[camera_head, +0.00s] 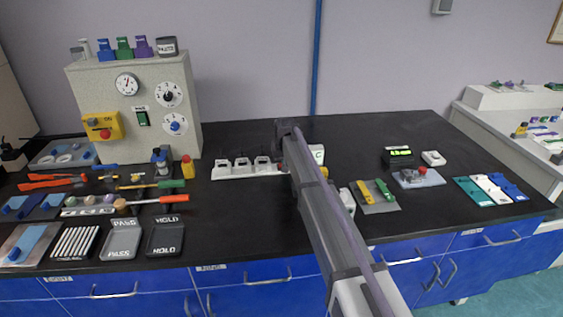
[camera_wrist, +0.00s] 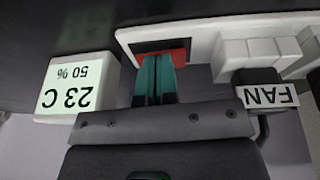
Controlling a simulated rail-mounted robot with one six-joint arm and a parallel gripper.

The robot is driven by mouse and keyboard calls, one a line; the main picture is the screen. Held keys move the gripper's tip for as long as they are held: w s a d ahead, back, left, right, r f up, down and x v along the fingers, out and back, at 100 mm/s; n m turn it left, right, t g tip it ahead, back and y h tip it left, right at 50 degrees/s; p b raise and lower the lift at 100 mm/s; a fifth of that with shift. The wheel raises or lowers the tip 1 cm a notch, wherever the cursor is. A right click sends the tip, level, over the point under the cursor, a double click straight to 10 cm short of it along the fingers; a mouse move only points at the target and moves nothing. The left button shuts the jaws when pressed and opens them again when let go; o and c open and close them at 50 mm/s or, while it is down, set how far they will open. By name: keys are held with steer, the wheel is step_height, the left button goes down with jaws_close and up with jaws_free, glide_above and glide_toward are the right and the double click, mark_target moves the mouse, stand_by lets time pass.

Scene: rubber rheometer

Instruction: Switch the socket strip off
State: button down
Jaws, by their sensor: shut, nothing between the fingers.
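The white socket strip (camera_head: 240,172) lies on the black bench, left of my arm in the head view. In the wrist view the strip (camera_wrist: 205,42) shows upside down, with a red switch (camera_wrist: 180,54) at its end in a dark recess. My gripper (camera_wrist: 157,60) has its teal fingers together and empty. The fingertips are over the switch and hide part of it; I cannot tell whether they touch it. How the switch is tilted is not clear. In the head view my fingers are hidden behind my arm.
A white display reading 23 C, 50 % (camera_wrist: 75,85) stands close on the other side. Grey PASS and HOLD trays (camera_head: 122,240) lie front left. Bench between strip and front edge is mostly clear.

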steer(key=shift+d, duration=0.15)
steer(key=shift+w+r+p, duration=0.1)
steer(key=shift+r+p, duration=0.35)
steer(key=shift+p, duration=0.1)
steer(key=a+p+v, duration=0.1)
steer(key=p+v, duration=1.1)
steer(key=v, duration=0.1)
steer(key=shift+w+p, duration=0.3)
steer(key=shift+a+r, duration=0.1)
steer(key=s+d+g, duration=0.1)
steer(key=s+d, duration=0.5)
steer(key=s, duration=0.7)
steer(key=s+d+m+g, duration=0.1)
steer(key=s+d, duration=0.5)
steer(key=s, duration=0.8)
steer(key=s+d+m+g, duration=0.1)
steer(key=s+d, duration=0.5)
steer(key=s, duration=0.8)
steer(key=shift+d+f, duration=0.2)
steer(key=shift+f, duration=0.2)
